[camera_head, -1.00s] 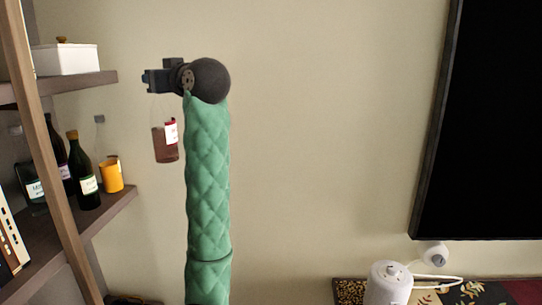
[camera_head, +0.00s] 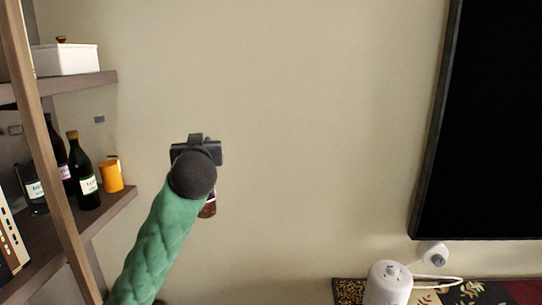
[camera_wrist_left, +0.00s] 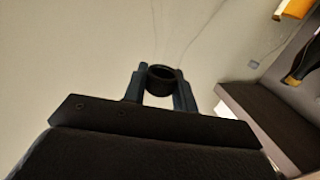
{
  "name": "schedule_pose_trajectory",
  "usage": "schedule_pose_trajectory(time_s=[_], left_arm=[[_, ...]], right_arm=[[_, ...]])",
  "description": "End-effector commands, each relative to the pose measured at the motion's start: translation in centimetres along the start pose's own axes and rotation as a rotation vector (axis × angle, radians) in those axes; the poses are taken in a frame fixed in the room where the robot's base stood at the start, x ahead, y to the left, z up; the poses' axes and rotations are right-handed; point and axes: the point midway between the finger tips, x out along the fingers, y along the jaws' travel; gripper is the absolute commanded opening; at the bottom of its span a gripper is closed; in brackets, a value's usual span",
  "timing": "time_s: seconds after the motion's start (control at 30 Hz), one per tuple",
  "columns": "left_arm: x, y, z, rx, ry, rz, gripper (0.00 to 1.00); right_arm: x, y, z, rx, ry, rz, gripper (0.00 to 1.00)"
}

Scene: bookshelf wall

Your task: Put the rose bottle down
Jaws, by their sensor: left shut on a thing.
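The rose bottle (camera_head: 208,208) hangs below my left gripper (camera_head: 197,146) in the head view, mostly hidden behind my wrist and green arm; only a reddish lower part shows. In the left wrist view my left gripper (camera_wrist_left: 160,88) has its two fingers on either side of a dark round bottle top (camera_wrist_left: 161,74). The gripper is shut on the bottle and holds it in the air in front of the plain wall, right of the shelves. My right gripper is not in view.
A white box (camera_head: 66,58) stands on the shelf above. At lower right a white appliance (camera_head: 388,284) stands beside a patterned surface (camera_head: 500,291). A black screen (camera_head: 490,120) fills the right.

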Motion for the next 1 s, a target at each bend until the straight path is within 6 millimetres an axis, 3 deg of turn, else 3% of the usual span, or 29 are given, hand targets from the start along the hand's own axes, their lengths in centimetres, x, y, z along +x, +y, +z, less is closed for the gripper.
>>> schedule_pose_trajectory(time_s=[0.03,0.17,0.27,0.57,0.73,1.0], left_arm=[[-0.2,0.2,1.5,0.005,-0.003,0.017,0.0],[-0.4,0.5,3.5,0.005,0.0,0.04,0.0],[-0.8,0.8,6.3,0.005,-0.003,0.067,0.0],[-1.5,1.0,10.2,0.005,0.001,0.098,0.0],[-2.3,1.0,13.9,0.003,-0.004,0.118,0.0],[-3.2,0.9,17.5,-0.003,-0.002,0.136,0.0]], right_arm=[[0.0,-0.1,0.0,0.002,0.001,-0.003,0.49],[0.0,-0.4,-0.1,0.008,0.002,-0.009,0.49],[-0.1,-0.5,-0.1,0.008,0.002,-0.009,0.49],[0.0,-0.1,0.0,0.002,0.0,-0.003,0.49],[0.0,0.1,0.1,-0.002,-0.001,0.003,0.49],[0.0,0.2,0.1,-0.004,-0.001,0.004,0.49]])
